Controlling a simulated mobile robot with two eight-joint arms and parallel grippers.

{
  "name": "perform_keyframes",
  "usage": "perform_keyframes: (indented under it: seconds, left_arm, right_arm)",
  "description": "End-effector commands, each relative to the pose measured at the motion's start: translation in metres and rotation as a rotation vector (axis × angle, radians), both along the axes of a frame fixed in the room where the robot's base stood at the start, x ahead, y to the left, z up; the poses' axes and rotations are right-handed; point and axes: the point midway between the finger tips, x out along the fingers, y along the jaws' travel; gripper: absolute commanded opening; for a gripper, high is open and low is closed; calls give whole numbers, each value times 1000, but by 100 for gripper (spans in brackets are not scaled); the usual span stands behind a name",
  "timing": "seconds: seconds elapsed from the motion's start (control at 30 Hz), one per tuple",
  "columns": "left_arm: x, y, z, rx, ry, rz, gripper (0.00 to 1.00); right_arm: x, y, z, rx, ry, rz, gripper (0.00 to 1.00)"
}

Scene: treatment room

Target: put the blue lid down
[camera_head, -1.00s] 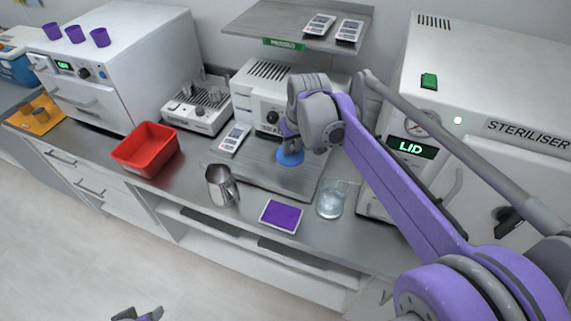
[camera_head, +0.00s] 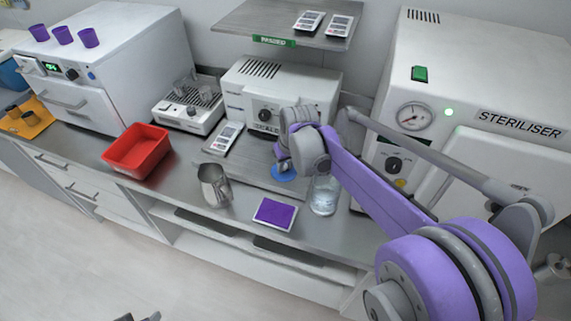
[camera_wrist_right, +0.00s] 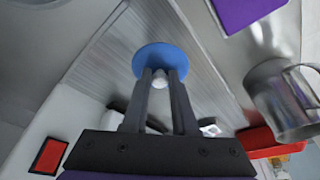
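The blue lid (camera_head: 284,174) is a flat round disc, partly hidden behind my right gripper in the head view. In the right wrist view the lid (camera_wrist_right: 160,56) lies across the fingertips. My right gripper (camera_wrist_right: 160,80) has its fingers close together on the lid's pale knob. The lid is over the grey work surface, behind and left of the clear glass jar (camera_head: 324,197); I cannot tell whether it touches the surface. Only a dark tip of my left gripper (camera_head: 140,317) shows at the bottom edge; its fingers cannot be made out.
A steel jug (camera_head: 214,186), a purple pad (camera_head: 275,213) and a red bin (camera_head: 137,150) stand along the counter. The steriliser (camera_head: 480,90) is on the right, a white device (camera_head: 275,95) behind. A keypad handset (camera_head: 225,138) lies left of the lid.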

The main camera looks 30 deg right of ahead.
Motion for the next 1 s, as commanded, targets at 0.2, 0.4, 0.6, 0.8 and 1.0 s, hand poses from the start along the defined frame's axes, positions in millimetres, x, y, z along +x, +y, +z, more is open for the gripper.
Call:
perform_keyframes:
  seconds: [0.2, 0.4, 0.6, 0.8, 1.0]
  left_arm:
    - [0, 0, 0, 0, 0, 0, 50]
    - [0, 0, 0, 0, 0, 0, 50]
    - [1, 0, 4, 0, -2, 0, 50]
    - [3, 0, 9, 0, -5, 0, 50]
    - [4, 0, 13, 0, -8, 0, 50]
  right_arm:
    - [0, 0, 0, 0, 0, 0, 56]
    - [0, 0, 0, 0, 0, 0, 56]
    - [-3, 0, 13, 0, 0, 0, 56]
    - [-15, 1, 53, 0, 0, -1, 56]
    - [-27, 2, 92, 0, 0, 0, 56]
